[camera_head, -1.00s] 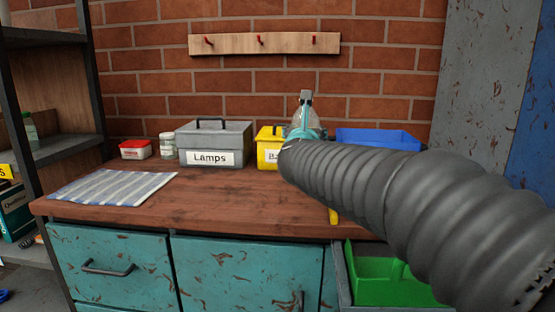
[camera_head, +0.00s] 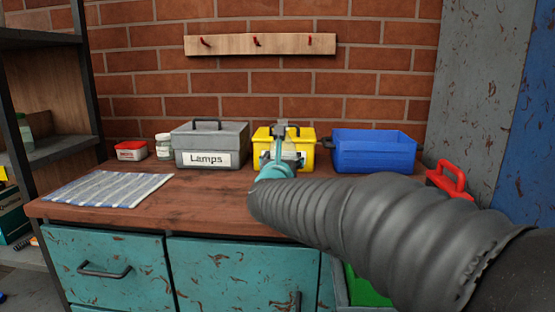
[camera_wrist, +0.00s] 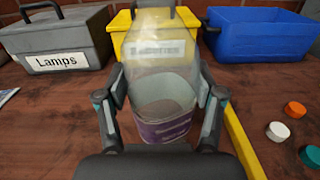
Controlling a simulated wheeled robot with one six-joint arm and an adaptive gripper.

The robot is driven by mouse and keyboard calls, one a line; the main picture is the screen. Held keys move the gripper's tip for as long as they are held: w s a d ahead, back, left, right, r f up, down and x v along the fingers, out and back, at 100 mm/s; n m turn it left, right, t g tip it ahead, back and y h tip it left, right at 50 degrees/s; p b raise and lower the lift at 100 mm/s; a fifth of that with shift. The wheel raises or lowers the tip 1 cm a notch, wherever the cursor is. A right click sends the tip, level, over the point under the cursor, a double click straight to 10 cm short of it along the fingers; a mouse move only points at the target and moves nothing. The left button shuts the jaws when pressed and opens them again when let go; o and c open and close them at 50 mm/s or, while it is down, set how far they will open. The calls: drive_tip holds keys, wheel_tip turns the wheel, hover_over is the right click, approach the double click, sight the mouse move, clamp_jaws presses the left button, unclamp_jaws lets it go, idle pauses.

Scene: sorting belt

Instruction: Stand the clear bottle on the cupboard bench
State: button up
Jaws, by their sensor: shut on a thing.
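The clear bottle (camera_wrist: 158,62) has a purple and white label and is held between the two fingers of my gripper (camera_wrist: 164,92). In the wrist view it looks roughly upright, in front of the yellow box. In the head view my gripper (camera_head: 279,150) is over the cupboard bench (camera_head: 205,198), and hides most of the bottle. The bench has a brown wooden top over teal doors; it also shows in the wrist view (camera_wrist: 50,125). I cannot tell whether the bottle's base touches the wood.
A grey Lamps box (camera_head: 210,143), a yellow box (camera_head: 305,155) and a blue bin (camera_head: 374,150) line the back. A striped cloth (camera_head: 108,188) lies left. A yellow bar (camera_wrist: 240,140) and loose caps (camera_wrist: 295,109) lie right of the bottle. The middle-left wood is clear.

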drive_tip(key=shift+f, duration=0.15)
drive_tip(key=o, duration=1.4)
drive_tip(key=shift+o, duration=0.2)
drive_tip(key=shift+r, duration=0.2)
drive_tip(key=s+b, duration=0.1)
drive_tip(key=s, duration=1.1)
drive_tip(key=shift+a, duration=0.35)
